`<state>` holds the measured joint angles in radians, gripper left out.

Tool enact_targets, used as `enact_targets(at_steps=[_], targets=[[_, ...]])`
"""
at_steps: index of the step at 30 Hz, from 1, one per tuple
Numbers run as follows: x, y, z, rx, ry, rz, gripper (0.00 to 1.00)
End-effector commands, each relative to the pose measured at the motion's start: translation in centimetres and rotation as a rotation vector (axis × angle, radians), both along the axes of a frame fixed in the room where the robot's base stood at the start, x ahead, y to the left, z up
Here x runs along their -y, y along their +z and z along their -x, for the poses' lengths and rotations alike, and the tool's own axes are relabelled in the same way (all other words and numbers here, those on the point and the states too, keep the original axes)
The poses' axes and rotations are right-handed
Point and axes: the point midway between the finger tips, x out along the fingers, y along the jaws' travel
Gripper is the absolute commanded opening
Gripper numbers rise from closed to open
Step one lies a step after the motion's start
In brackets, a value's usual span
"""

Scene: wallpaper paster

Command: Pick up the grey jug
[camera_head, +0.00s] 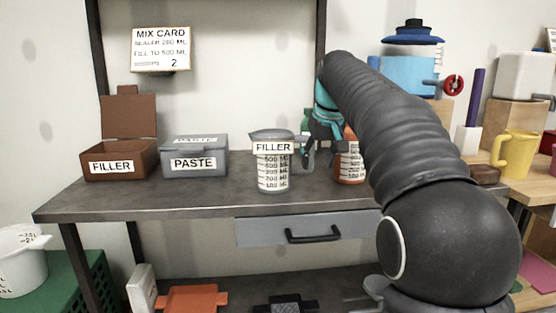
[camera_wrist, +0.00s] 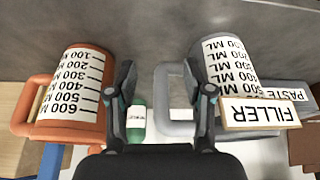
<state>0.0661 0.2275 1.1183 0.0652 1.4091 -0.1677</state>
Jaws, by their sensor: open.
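The grey jug (camera_head: 272,178) stands upright on the workbench, with a FILLER sign at its rim and black volume marks. Its handle faces right, towards my gripper (camera_head: 318,150). In the wrist view the grey jug (camera_wrist: 228,72) is at right, its handle (camera_wrist: 172,128) showing between the two spread fingers of my gripper (camera_wrist: 163,70). The right finger overlaps the jug's side in that view; I cannot tell whether it touches. My gripper is open and holds nothing. My arm hides part of the bench's right side.
An orange jug (camera_head: 352,165) stands close on the right, also in the wrist view (camera_wrist: 72,95). A green bottle (camera_wrist: 136,118) is behind, between the jugs. A grey PASTE box (camera_head: 194,163) and brown FILLER box (camera_head: 112,166) stand left. The bench front (camera_head: 190,198) is clear.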

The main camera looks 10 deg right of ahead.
Motion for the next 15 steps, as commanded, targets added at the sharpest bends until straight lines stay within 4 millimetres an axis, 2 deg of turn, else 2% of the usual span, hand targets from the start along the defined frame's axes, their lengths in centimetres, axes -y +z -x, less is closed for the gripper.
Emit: enact_targets(at_steps=[7,15], targets=[[-0.1,0.0,-1.3,-0.001,0.000,0.000,0.52],[-0.6,0.1,-4.8,-0.001,0.000,-0.001,0.52]])
